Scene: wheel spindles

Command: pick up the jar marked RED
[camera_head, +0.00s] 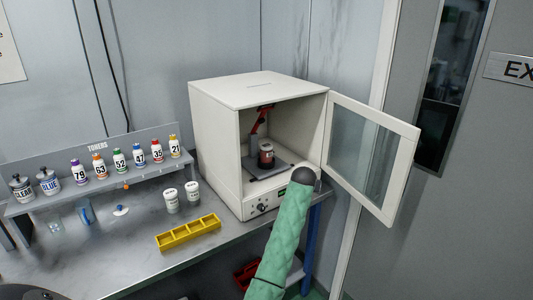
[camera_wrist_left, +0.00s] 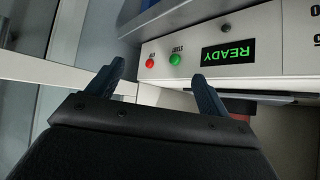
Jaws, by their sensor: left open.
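A dark jar with a reddish band and pale label (camera_head: 266,155) stands on a dark plate inside the open white cabinet (camera_head: 217,150); its label is too small to read. Two jars on the left shelf read CLEAR (camera_head: 22,187) and BLUE (camera_head: 49,181). My left gripper (camera_wrist_left: 158,72) is open and empty, by the cabinet's front panel with the green READY display (camera_wrist_left: 228,53). Part of a reddish thing (camera_wrist_left: 240,117) shows behind the gripper, mostly hidden. In the head view my green-sleeved arm ends in front of the cabinet's lower right; its fingers do not show.
The cabinet's glazed door (camera_head: 368,150) stands open to the right. Several numbered toner bottles (camera_head: 119,160) line the shelf. Two pale cups (camera_head: 171,201) and a yellow divided tray (camera_head: 188,233) stand on the grey bench. A red bin (camera_head: 247,273) sits lower, beside my arm.

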